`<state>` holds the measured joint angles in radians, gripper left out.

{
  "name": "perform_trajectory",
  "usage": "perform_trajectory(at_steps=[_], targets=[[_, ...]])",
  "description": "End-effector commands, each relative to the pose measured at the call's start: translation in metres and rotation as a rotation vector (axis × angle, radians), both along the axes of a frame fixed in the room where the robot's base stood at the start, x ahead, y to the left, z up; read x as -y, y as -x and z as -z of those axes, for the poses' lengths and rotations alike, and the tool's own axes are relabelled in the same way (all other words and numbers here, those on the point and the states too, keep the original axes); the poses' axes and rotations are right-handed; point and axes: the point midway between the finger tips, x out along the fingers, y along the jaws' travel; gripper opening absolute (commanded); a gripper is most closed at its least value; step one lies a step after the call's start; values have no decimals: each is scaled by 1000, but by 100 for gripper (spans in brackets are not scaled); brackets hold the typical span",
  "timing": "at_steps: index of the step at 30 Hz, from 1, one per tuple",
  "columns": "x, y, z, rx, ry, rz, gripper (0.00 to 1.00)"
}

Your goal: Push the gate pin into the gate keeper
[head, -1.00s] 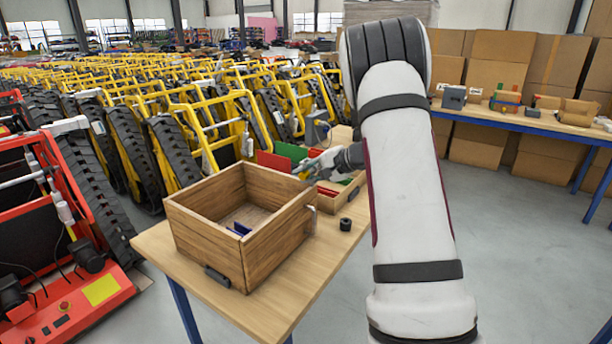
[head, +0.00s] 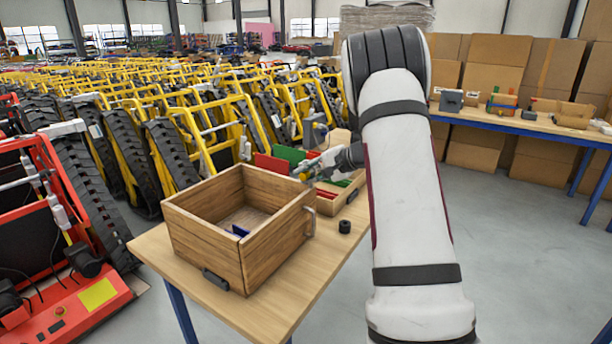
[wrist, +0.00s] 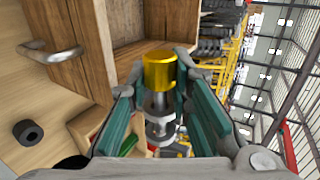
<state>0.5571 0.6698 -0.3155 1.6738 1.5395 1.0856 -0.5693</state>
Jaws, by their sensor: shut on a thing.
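My gripper (wrist: 158,110) is shut on a steel piece with a brass-coloured cylindrical head (wrist: 160,70), held between its green-lined fingers. I cannot tell for sure that this is the gate pin. In the head view, my gripper (head: 310,170) is small, just beyond the far right corner of the open wooden crate (head: 215,235), and points left. Its fingertips look close to the crate, but I cannot tell whether they touch it. I cannot make out the gate keeper in either view.
The crate, with blue pieces inside, stands on a wooden table (head: 300,295). A black ring (head: 345,226) lies right of it. A box with red and green parts (head: 328,205) stands behind. A red machine (head: 65,300) is at left, with rows of yellow-framed tracked carriers (head: 215,140) beyond.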

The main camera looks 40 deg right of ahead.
Motion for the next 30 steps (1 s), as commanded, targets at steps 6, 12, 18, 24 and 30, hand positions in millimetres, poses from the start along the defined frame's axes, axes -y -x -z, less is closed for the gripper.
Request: perform_trajectory(at_steps=[6, 12, 18, 24, 30], targets=[[19, -1, -4, 8, 19, 41, 0], [19, -1, -4, 8, 19, 41, 0], [19, -1, -4, 10, 20, 44, 0], [19, -1, -4, 11, 24, 53, 0], [20, 0, -4, 13, 30, 63, 0]])
